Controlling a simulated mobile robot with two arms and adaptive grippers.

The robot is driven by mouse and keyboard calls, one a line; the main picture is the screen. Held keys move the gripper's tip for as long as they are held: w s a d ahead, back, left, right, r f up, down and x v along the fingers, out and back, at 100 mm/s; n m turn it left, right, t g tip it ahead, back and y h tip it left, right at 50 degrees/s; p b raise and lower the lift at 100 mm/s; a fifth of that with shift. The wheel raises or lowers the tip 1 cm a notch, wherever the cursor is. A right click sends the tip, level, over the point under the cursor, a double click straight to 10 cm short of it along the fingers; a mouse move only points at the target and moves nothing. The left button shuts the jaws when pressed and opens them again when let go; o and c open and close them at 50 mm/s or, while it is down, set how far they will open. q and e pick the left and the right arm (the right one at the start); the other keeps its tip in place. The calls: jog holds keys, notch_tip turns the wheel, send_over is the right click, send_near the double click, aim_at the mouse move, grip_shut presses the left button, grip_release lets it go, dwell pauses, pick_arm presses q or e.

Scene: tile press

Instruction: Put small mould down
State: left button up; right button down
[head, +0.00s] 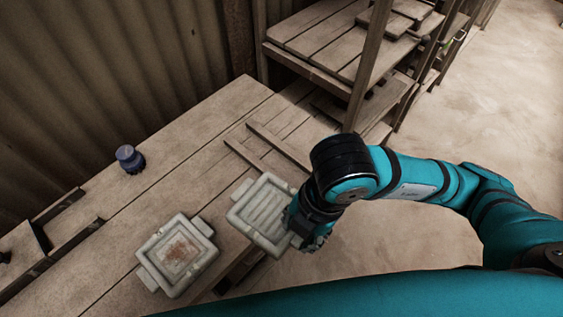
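A pale, square mould with a ribbed inside (262,212) is at the front right edge of the wooden table (120,205). My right gripper (301,229) is at its right side and appears shut on its handle; the fingertips are partly hidden. I cannot tell whether this mould touches the tabletop. A second pale mould with a reddish-brown patch inside (180,254) lies on the table to its left, with a handle on each side. My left gripper is not in view.
Two parallel wooden strips (262,155) lie on the table just behind the held mould. A dark blue jar (130,159) stands toward the wall. A dark frame (62,243) is at the left. A wooden shelf rack (325,50) stands behind.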

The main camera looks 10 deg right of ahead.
jog(key=shift+m, duration=0.3)
jog(key=shift+w+f, duration=0.1)
jog(key=shift+w, duration=0.2)
jog(key=w+d+f, duration=0.1)
jog(key=w, duration=0.4)
jog(key=w+d+f+p, duration=0.1)
jog(key=w+d, duration=0.1)
jog(key=w, duration=0.2)
jog(key=w+d+f+p, duration=0.1)
jog(key=w+f, duration=0.1)
jog(key=w, duration=0.3)
jog(key=shift+w+d+f, duration=0.1)
jog(key=shift+w+d, duration=0.1)
jog(key=shift+w, duration=0.15)
jog(key=shift+f, duration=0.25)
